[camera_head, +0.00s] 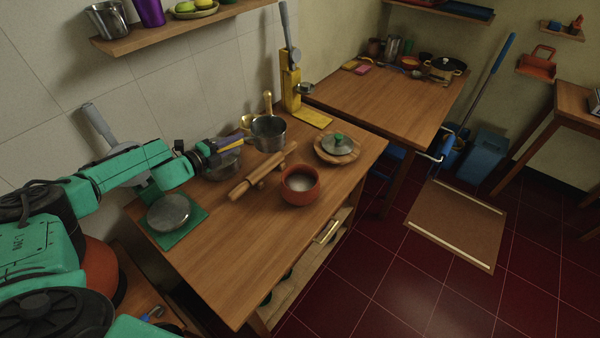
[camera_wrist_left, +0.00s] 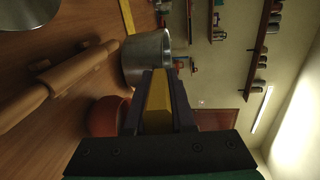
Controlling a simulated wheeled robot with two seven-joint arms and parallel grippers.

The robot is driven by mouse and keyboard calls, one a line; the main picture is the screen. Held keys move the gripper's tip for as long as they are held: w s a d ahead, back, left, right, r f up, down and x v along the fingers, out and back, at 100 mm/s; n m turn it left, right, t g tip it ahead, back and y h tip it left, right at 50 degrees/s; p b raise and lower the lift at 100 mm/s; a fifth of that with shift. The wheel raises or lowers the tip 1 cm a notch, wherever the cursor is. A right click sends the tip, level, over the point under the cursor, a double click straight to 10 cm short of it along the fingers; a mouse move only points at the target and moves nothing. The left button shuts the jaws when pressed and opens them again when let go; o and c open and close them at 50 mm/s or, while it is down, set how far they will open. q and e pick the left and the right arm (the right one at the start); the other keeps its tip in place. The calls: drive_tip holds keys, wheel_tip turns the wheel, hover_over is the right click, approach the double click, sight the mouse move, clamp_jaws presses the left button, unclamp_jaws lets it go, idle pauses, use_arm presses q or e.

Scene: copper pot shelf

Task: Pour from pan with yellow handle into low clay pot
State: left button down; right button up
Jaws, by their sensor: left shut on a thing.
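My left gripper (camera_head: 238,142) is shut on the yellow handle (camera_wrist_left: 158,98) of a grey metal pan (camera_head: 268,133). The pan also shows in the left wrist view (camera_wrist_left: 146,56), just beyond the fingertips. It looks roughly upright, with its opening up, behind and left of the clay pot. The low clay pot (camera_head: 300,196) is reddish, round and open, with something pale inside, and stands near the table's right front edge. Part of it shows beside the fingers in the left wrist view (camera_wrist_left: 104,116). What the pan contains cannot be made out. My right gripper is not in view.
A wooden rolling pin (camera_head: 250,180) lies left of the clay pot. A lid (camera_head: 337,145) on a wooden board lies behind it. A glass bowl (camera_head: 222,168) stands under my gripper. A yellow stand (camera_head: 291,90) rises at the back.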

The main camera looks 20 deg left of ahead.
use_arm(q)
drive_tip(key=shift+w+a, duration=0.35)
drive_tip(key=shift+a, duration=0.1)
drive_tip(key=shift+s, duration=0.1)
wheel_tip(320, 180, up, 3)
drive_tip(key=p, duration=0.4)
drive_tip(key=shift+r, duration=0.1)
drive_tip(key=shift+f, duration=0.2)
